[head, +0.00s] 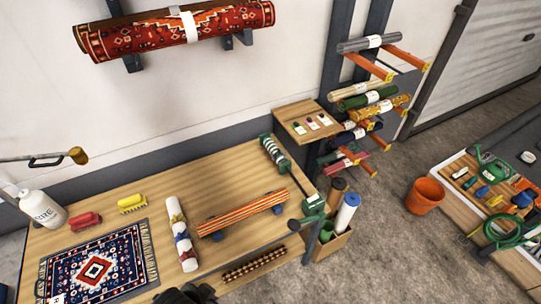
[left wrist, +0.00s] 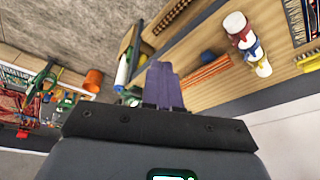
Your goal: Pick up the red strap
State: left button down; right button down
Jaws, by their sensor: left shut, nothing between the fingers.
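A white roll (head: 172,208) lies on the wooden bench with yellow, blue and red straps around it. The red strap (head: 185,250) appears to be the one nearest the bench's front edge. In the left wrist view the same roll (left wrist: 235,20) is at the upper right, with the red strap (left wrist: 237,37) near its upper end. My left gripper (left wrist: 163,68) is shut and empty, its purple fingers together, apart from the roll. A dark part of one of my arms shows at the bottom of the head view; its fingertips are not visible. My right gripper is not seen.
A brown ribbed strip (head: 254,265) lies near the front edge.

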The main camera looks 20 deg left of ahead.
pick_arm(q)
jog(key=c, duration=1.8)
grip_release()
jog(key=shift+d, duration=0.15)
jog(key=shift+c, duration=0.2)
jog(key=o, duration=0.8)
jog(key=shift+c, duration=0.2)
